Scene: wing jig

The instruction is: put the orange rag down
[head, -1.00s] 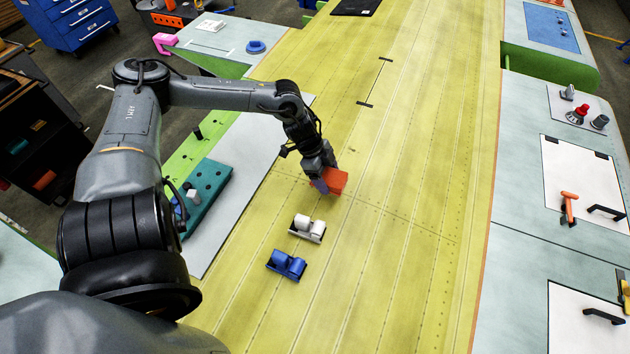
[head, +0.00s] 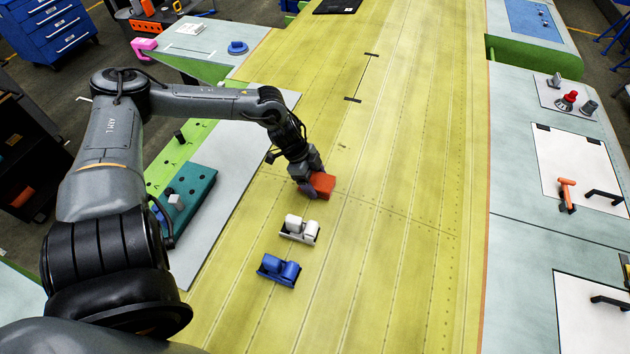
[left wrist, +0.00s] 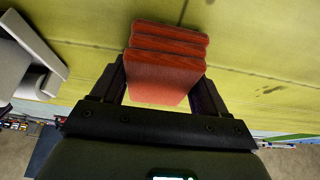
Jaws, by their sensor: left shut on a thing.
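The orange rag (head: 321,185) is a folded, layered block at the end of my left arm in the head view. My left gripper (head: 308,190) is shut on it, low over the yellow wing skin (head: 400,200). In the left wrist view the rag (left wrist: 168,60) sits between the two dark fingers of the gripper (left wrist: 163,88). Whether the rag touches the skin is hard to tell. My right gripper is not in view.
A teal block (head: 195,200) lies to the left. The skin to the right is clear.

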